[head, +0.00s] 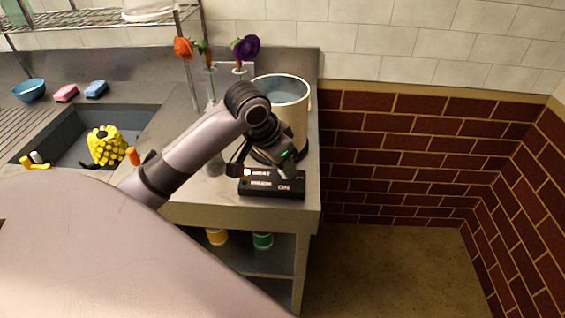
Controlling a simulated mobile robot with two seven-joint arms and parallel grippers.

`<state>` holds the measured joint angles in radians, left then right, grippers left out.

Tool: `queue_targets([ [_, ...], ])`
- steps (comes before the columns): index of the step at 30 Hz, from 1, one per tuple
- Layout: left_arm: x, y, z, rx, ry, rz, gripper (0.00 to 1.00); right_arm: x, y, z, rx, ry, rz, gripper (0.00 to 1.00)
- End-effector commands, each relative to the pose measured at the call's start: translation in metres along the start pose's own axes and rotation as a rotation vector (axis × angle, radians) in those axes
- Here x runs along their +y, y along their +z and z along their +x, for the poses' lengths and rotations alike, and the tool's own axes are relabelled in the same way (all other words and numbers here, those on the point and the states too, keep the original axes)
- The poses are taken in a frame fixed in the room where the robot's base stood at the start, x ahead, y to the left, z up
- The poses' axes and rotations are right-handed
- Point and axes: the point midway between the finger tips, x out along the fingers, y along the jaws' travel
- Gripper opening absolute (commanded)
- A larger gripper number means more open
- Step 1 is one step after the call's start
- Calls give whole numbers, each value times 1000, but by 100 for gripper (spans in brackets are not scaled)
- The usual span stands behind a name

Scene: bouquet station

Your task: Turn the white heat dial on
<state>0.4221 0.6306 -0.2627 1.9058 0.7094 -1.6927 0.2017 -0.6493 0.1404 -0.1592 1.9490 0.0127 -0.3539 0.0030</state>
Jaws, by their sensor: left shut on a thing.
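The black control box (272,189) sits on the metal counter near its front right edge, with white lettering reading HEAT and ON. A small white patch, which looks like the white heat dial (247,172), shows at the box's upper left. My left gripper (246,167) comes down over the back of the box and is shut on the dial. The fingers hide much of the dial, so I cannot tell which way it points. My right gripper is out of view.
A pale pot (297,122) stands right behind my left gripper. Orange and purple flowers (246,48) stand behind the arm. A sink (62,133) with a yellow bunch (106,146) lies left. Sponges and a blue bowl (29,90) sit beyond. Brick wall and open floor are right.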

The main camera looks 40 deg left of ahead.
Motion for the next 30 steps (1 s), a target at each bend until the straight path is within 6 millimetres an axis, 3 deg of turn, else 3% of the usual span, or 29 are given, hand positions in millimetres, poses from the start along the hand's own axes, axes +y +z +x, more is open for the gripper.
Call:
queue_targets([
  [14,-1,-1,-1,5,5,16,3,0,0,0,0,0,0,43],
  [15,-1,-1,-1,5,5,16,40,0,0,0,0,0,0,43],
  [17,-1,-1,-1,4,5,16,59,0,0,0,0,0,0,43],
  [26,0,-1,-1,2,5,15,59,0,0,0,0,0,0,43],
  [30,-1,-1,-14,5,5,14,59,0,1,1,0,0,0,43],
])
